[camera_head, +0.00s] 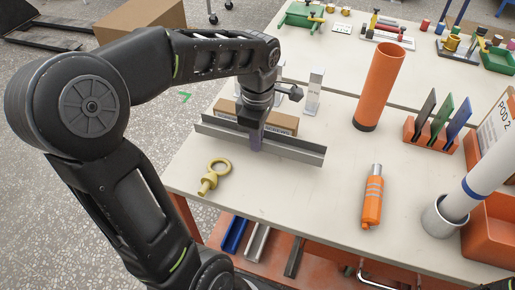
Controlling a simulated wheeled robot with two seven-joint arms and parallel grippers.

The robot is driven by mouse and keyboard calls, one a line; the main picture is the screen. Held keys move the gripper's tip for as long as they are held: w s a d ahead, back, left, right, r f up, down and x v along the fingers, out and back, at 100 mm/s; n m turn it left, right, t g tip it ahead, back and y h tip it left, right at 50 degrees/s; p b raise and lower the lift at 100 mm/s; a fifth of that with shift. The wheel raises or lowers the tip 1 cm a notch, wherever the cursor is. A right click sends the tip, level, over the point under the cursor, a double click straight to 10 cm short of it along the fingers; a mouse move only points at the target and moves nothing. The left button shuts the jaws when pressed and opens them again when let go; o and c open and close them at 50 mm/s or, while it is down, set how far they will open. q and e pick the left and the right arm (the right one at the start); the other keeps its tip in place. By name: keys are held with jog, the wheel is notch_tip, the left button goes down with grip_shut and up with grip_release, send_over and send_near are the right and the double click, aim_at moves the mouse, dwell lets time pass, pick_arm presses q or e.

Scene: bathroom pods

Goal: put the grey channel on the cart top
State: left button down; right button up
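The grey channel (300,154) is a long, straight metal piece at the left of the beige top, running left to right. Its left end is close to the top's left edge. My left gripper (256,142) points down at the channel's middle, with its fingers overlapping the near wall. One finger hides the other, so I cannot tell whether they are closed on the wall. I cannot tell whether the channel rests on the top or is slightly above it. No part named as the cart is clear. My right gripper is not in view.
A screws box (284,124) stands right behind the channel. A yellow eye bolt (210,182) lies in front. An orange tube (380,85) and an orange cylinder (372,196) stand or lie to the right. Several bars lie on an orange surface (274,272) below the near edge.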

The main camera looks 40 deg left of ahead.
pick_arm(q)
jog(key=shift+f, duration=1.85)
jog(key=shift+f, duration=0.2)
jog(key=c, duration=1.6)
grip_release()
jog(key=shift+c, duration=0.2)
jog(key=shift+r, duration=0.15)
notch_tip(320, 180, up, 12)
jog(key=shift+d+r, duration=0.1)
